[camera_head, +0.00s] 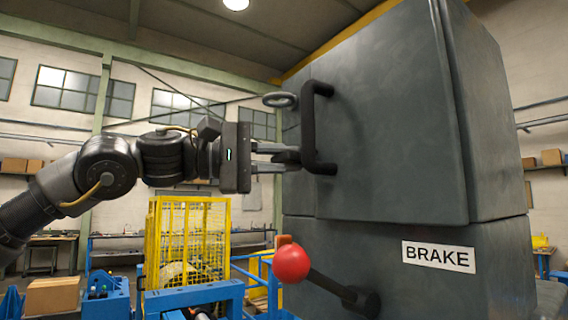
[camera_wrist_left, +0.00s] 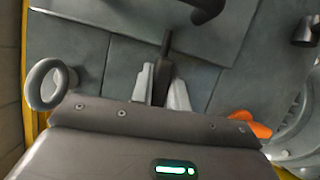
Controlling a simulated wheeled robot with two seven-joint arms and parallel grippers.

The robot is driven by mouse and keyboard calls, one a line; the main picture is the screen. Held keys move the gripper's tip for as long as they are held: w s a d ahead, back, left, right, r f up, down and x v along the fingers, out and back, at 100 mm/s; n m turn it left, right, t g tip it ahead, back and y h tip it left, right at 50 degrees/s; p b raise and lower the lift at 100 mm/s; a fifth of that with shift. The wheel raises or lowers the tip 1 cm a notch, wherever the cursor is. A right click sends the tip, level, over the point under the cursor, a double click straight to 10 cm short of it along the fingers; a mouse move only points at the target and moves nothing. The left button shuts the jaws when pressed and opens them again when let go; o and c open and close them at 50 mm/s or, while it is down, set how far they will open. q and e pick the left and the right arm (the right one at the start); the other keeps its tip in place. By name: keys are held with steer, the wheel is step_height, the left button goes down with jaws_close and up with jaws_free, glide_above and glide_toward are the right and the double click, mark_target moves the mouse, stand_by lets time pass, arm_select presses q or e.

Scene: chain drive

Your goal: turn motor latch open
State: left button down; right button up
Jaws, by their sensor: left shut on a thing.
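The motor latch appears to be the dark lever (camera_wrist_left: 165,68) on the grey cabinet's side face; in the wrist view it stands between the fingers of my left gripper (camera_wrist_left: 163,88). In the head view my left gripper (camera_head: 284,159) reaches in from the left, just left of the lower end of a black bar handle (camera_head: 308,125). It is shut on the dark lever, whose base is partly hidden. My right gripper is in neither view.
The grey cabinet (camera_head: 385,120) fills the right, with a BRAKE label (camera_head: 438,256) low down. A grey ring (camera_head: 280,100) sticks out above my gripper. Below is a brake lever with a red ball (camera_head: 291,263). A yellow cage (camera_head: 187,245) stands behind.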

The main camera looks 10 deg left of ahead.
arm_select(q)
steer(key=n+b, duration=0.1)
steer(key=n+h+b, duration=0.1)
steer(key=n+b, duration=0.1)
steer(key=shift+f+t, duration=0.35)
steer(key=shift+t, duration=0.05)
steer(key=n+t+b, duration=0.1)
steer(key=n+b, duration=0.1)
steer(key=n, duration=0.1)
steer(key=n+t+b, duration=0.1)
steer(key=n+b, duration=0.1)
steer(key=n, duration=0.1)
steer(key=shift+r+n+h+b, duration=0.1)
steer(key=shift+n+h+b, duration=0.2)
steer(key=shift+b, duration=0.1)
steer(key=n+t+b, duration=0.1)
steer(key=n, duration=0.2)
steer(key=n+t+b, duration=0.1)
steer(key=n+t, duration=0.1)
steer(key=n, duration=0.1)
steer(key=shift+r+y, duration=0.1)
steer(key=shift+y, duration=0.3)
steer(key=shift+r+n+t+y+b, duration=0.1)
steer(key=shift+n+t+y+b, duration=0.55)
steer(key=shift+n, duration=0.8)
steer(key=shift+r+n+t+y+b, duration=0.1)
steer(key=shift+n+t+y+b, duration=0.2)
steer(key=shift+n+t, duration=0.85)
steer(key=shift+n, duration=0.6)
